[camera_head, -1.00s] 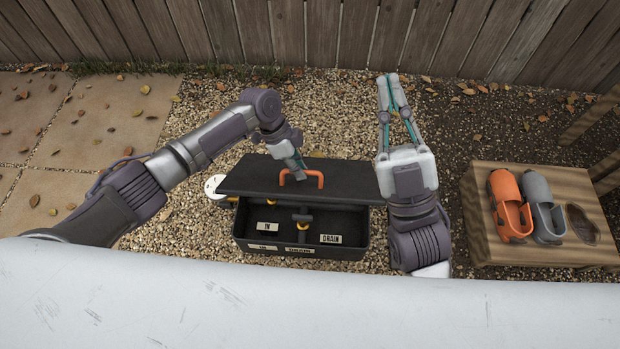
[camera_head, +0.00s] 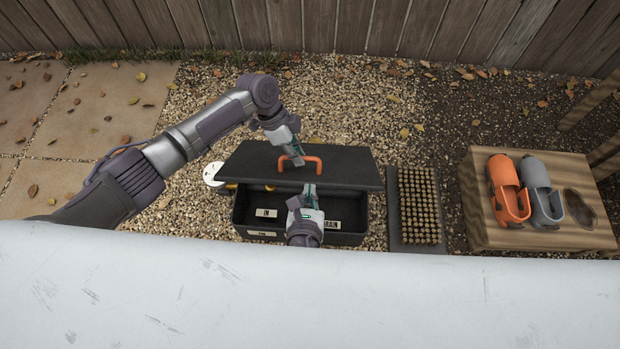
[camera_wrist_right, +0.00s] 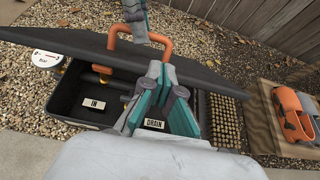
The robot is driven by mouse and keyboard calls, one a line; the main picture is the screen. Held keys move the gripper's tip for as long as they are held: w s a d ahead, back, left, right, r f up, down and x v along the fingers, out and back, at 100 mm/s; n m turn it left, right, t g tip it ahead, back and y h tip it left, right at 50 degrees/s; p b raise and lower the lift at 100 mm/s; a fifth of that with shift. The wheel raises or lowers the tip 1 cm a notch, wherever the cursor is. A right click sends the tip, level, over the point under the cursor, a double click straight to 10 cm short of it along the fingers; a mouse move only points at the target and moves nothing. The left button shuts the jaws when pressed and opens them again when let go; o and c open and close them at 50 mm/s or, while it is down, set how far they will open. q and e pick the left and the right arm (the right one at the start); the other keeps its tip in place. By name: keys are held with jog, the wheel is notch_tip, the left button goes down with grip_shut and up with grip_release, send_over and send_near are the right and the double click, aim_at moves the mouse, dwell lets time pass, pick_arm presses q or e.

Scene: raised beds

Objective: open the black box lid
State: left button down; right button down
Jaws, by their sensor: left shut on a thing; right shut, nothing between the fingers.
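The black box (camera_head: 348,216) stands on the gravel, its front compartments showing, with labels such as "IN" and "DRAIN". Its black lid (camera_head: 350,172) is partly raised and tilted, with an orange handle (camera_head: 313,160) on top. My left gripper (camera_head: 299,161) is shut on the orange handle; it also shows at the handle in the right wrist view (camera_wrist_right: 138,34). My right gripper (camera_head: 308,190) is shut and empty, at the lid's front edge over the box opening. In the right wrist view its fingers (camera_wrist_right: 160,76) overlap the lid edge; I cannot tell whether they touch it.
A white round thing (camera_head: 213,174) is left of the box. A wooden fence (camera_head: 330,25) closes the back.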

aim_at(313, 159)
pick_arm(q)
jog(key=shift+w+a+f, duration=0.25)
jog(key=shift+w+a, duration=0.1)
jog(key=shift+a, duration=0.1)
pick_arm(e)
jog(key=x, duration=0.9)
jog(key=shift+w+f, duration=0.1)
jog(key=shift+w, duration=0.05)
jog(key=shift+w+r, duration=0.6)
jog(key=shift+r, duration=0.05)
pick_arm(q)
jog(key=c, duration=1.2)
grip_release()
jog(key=shift+d+f, duration=0.1)
jog(key=shift+f, duration=0.05)
pick_arm(e)
jog(key=shift+w+f, duration=0.1)
jog(key=shift+f, duration=0.1)
pick_arm(q)
jog(key=shift+d, duration=0.1)
jog(key=shift+r, duration=0.25)
